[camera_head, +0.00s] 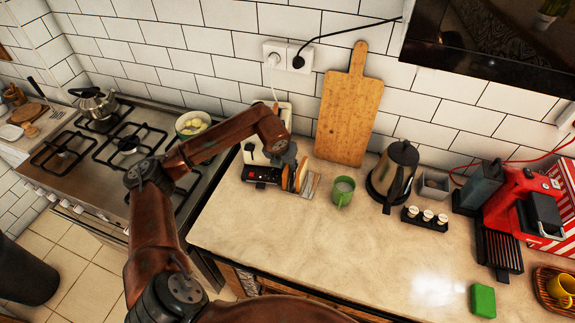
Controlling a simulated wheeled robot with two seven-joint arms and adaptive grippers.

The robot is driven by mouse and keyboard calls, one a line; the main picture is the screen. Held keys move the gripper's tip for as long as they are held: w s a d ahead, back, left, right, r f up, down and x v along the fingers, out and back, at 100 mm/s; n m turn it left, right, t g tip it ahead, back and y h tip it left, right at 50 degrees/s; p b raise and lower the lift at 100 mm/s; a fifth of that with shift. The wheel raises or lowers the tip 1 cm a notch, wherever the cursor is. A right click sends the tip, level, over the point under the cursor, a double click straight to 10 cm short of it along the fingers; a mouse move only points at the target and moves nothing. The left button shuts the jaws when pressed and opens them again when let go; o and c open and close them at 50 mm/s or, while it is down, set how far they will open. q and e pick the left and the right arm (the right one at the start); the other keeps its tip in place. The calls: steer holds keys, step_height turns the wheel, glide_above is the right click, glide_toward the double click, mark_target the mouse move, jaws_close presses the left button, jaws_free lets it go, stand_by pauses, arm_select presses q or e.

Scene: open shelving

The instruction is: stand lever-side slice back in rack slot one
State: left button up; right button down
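A cream toaster (254,154) stands at the counter's left end, with a dark front panel carrying a red mark (262,175). Just right of it is a wire rack (312,188). Brown toast slices (301,174) stand upright at the rack. My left gripper (289,171) points down right over the slices, between toaster and rack. Its fingertips are small and partly hidden against the bread, so I cannot tell whether they grip a slice. The rack's slots are too small and covered to make out. My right gripper is out of view.
A green mug (343,191) stands close right of the rack. A cutting board (349,108) leans on the wall behind. A kettle (393,174) and a holder with small jars (425,217) stand farther right.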

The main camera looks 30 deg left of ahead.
arm_select(q)
steer(key=shift+d+r, duration=0.15)
steer(key=v, duration=1.1)
steer(key=shift+s+r, duration=0.2)
steer(key=shift+r, duration=0.15)
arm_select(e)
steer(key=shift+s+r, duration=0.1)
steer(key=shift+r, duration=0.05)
